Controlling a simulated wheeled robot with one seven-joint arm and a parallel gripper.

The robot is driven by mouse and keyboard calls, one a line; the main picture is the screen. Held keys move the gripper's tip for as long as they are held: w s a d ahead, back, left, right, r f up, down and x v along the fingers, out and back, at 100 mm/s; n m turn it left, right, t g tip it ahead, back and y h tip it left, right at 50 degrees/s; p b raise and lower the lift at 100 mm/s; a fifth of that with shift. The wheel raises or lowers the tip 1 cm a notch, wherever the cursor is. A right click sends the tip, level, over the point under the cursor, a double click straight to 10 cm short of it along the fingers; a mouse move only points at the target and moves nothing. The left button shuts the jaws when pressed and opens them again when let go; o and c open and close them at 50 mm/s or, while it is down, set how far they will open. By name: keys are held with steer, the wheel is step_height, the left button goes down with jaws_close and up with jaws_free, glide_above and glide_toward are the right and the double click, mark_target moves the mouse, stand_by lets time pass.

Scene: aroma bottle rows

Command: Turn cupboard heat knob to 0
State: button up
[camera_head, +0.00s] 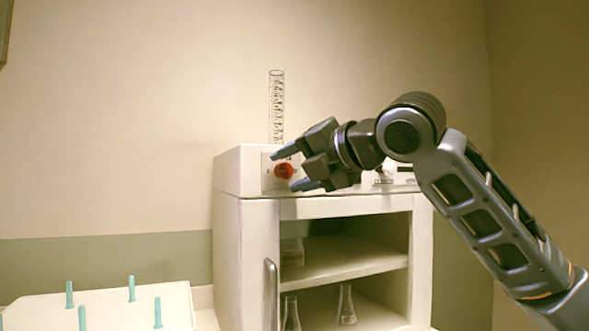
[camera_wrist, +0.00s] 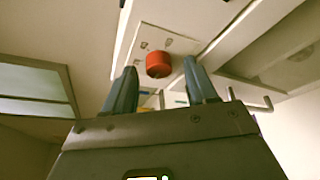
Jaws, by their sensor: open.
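The red heat knob (camera_head: 284,171) sits on a pale dial plate at the upper front of the white cupboard (camera_head: 230,230). My gripper (camera_head: 290,168) is open in front of the knob, with one finger above it and one below it in the head view. In the wrist view the red knob (camera_wrist: 158,64) lies beyond and between the two fingertips (camera_wrist: 160,72), with a gap on each side. No contact shows. Small marks surround the knob, but they are too small to read, so its setting cannot be told.
A clear graduated cylinder (camera_head: 276,108) stands on the cupboard top, close behind my gripper. The open cupboard shelves hold flasks (camera_head: 346,305). A vertical handle (camera_head: 271,290) is at its front left. A white rack with teal pegs (camera_head: 132,288) stands at lower left.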

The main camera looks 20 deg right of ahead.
steer(key=v, duration=0.8)
steer(key=shift+b, duration=0.3)
steer(key=shift+w+f, duration=0.1)
step_height(320, 180, down, 13)
steer(key=a+m+t+y+p, duration=0.1)
steer(key=a+m+t+y, duration=0.2)
steer(key=m, duration=1)
steer(key=s+a+f+m+t+h+p, duration=0.1)
steer(key=s+f+m+h, duration=0.2)
steer(key=s+f+m, duration=0.45)
steer(key=s+f+m+h, duration=0.2)
steer(key=f+m+h, duration=0.2)
steer(key=f, duration=0.7)
steer(key=s+f+m+g+h+p, duration=0.1)
steer(key=s+f+m, duration=0.1)
steer(key=s+f, duration=0.45)
steer(key=s+f+m+g+h, duration=0.1)
steer(key=s+f+m, duration=0.15)
steer(key=s, duration=0.75)
steer(key=s+f+g+y, duration=0.1)
steer(key=s, duration=1.5)
steer(key=shift+s+d+n+g+p, duration=0.25)
steer(key=shift+d+n+g+p, duration=0.15)
steer(key=shift+d+p, duration=0.05)
